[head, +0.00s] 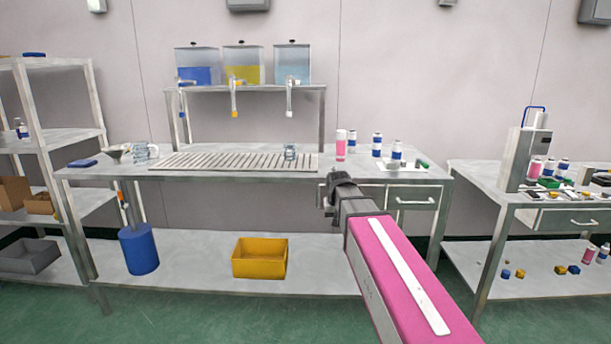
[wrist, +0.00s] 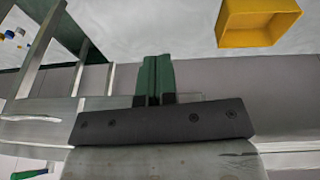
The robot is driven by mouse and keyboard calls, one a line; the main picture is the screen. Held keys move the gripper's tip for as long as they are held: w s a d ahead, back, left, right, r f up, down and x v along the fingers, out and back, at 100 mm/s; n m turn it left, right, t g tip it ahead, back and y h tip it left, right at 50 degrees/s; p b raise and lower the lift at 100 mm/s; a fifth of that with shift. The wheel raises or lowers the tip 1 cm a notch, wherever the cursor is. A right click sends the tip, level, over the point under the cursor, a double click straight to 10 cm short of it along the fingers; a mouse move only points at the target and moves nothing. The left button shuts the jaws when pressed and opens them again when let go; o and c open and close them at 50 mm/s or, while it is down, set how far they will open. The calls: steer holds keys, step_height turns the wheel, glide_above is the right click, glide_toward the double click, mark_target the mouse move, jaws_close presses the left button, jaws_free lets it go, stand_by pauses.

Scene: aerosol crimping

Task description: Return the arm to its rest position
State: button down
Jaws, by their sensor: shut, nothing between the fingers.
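My arm (head: 391,264), pink with a white stripe, reaches from the lower right of the head view toward the front edge of the middle bench. Its dark wrist end (head: 339,182) overlaps the bench's front edge in that view; I cannot tell the gap between them. In the wrist view my gripper (wrist: 154,61) shows as two green fingers side by side, closed together with nothing between them.
The middle bench (head: 110,174) carries a drain grate, bottles and dispensers. A yellow bin (head: 259,258) and a blue container (head: 138,250) are below; the bin also shows in the wrist view (wrist: 258,22). A crimping bench (head: 480,180) stands right, shelves (head: 75,135) left. Green floor is open in front.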

steer(key=s+d+f+g, duration=0.1)
steer(key=s+d+f, duration=0.2)
steer(key=s+f, duration=0.6)
steer(key=s+d+f+g, duration=0.2)
steer(key=s+d+f, duration=0.2)
steer(key=s+f, duration=0.6)
steer(key=shift+d+f+y, duration=0.15)
steer(key=shift+f+y, duration=0.15)
steer(key=shift+f, duration=0.4)
